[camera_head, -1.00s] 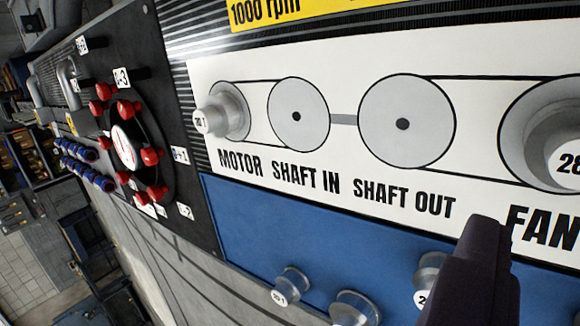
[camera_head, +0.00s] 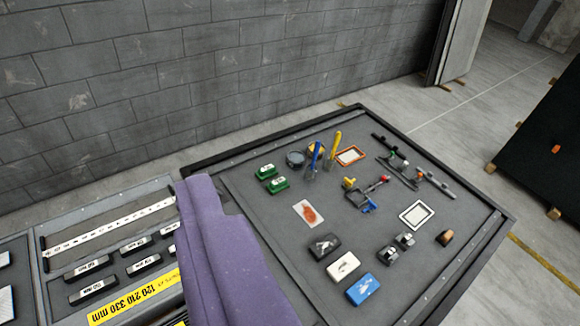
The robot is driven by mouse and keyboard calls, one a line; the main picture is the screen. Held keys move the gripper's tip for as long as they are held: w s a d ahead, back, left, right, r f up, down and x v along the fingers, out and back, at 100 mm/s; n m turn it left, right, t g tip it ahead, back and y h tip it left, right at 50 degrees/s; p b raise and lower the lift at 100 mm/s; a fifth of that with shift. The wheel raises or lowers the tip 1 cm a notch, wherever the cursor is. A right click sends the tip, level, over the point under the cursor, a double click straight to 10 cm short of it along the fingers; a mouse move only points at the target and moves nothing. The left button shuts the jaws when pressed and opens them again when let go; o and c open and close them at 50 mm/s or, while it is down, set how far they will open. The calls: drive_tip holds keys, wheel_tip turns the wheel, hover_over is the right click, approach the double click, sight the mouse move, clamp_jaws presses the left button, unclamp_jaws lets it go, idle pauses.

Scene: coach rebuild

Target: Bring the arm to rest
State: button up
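A purple part of my gripper (camera_head: 222,245) rises from the bottom edge, left of the middle. Its tip is in front of the left part of a dark workbench top and the edge of the panel beside it. I see nothing held at the tip. The gap between the fingers does not show, so I cannot tell whether they are open or shut. The rest of my arm is out of view.
The dark bench top (camera_head: 300,265) holds green blocks (camera_head: 272,178), a white block (camera_head: 343,265), a blue block (camera_head: 362,290) and small tools. A grey panel (camera_head: 95,225) with labelled bars lies left.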

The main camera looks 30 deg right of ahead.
drive_tip(key=shift+s+r, duration=0.55)
drive_tip(key=shift+r, duration=0.1)
wheel_tip(320, 180, down, 12)
drive_tip(key=b, duration=1.2)
drive_tip(key=shift+f, duration=0.15)
